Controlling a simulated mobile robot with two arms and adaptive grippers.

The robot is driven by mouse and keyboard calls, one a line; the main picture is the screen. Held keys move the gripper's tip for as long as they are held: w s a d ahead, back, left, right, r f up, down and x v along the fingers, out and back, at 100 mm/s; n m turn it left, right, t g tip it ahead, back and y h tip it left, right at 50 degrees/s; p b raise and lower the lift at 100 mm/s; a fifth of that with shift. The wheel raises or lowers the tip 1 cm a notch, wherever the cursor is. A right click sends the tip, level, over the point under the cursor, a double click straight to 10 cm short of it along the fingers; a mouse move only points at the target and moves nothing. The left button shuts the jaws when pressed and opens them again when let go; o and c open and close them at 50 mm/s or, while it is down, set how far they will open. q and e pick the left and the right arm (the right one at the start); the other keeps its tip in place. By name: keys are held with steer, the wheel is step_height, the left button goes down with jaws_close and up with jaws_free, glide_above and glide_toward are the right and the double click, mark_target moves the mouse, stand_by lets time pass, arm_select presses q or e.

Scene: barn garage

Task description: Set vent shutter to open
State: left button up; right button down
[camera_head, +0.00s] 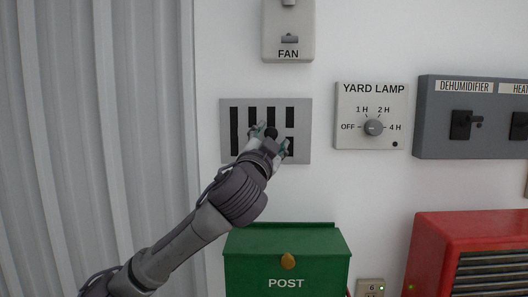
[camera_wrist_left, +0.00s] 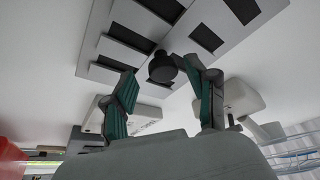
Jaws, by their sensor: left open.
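The vent shutter (camera_head: 226,135) is a grey plate on the white wall with dark vertical slots, some showing dark and partly covered. A round black knob (camera_wrist_left: 162,67) sticks out of the plate in the left wrist view; it also shows in the head view (camera_head: 271,132). My left gripper (camera_head: 270,139) is at the plate's lower middle, its fingers open on either side of the knob. In the left wrist view the right-hand finger of my left gripper (camera_wrist_left: 160,85) is close to the knob; whether it touches I cannot tell. My right gripper is not in view.
A fan switch (camera_head: 288,30) is above the vent and a yard lamp dial (camera_head: 372,105) to its right. A grey panel labelled dehumidifier (camera_head: 430,120) is farther right. A green post box (camera_head: 288,265) is below, with a red heater-like unit (camera_head: 430,240) beside it.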

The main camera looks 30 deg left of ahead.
arm_select(q)
steer(key=v, duration=0.9)
steer(key=shift+s+f, duration=0.2)
steer(key=shift+s, duration=0.1)
steer(key=shift+d+f, duration=0.1)
steer(key=shift+d, duration=0.1)
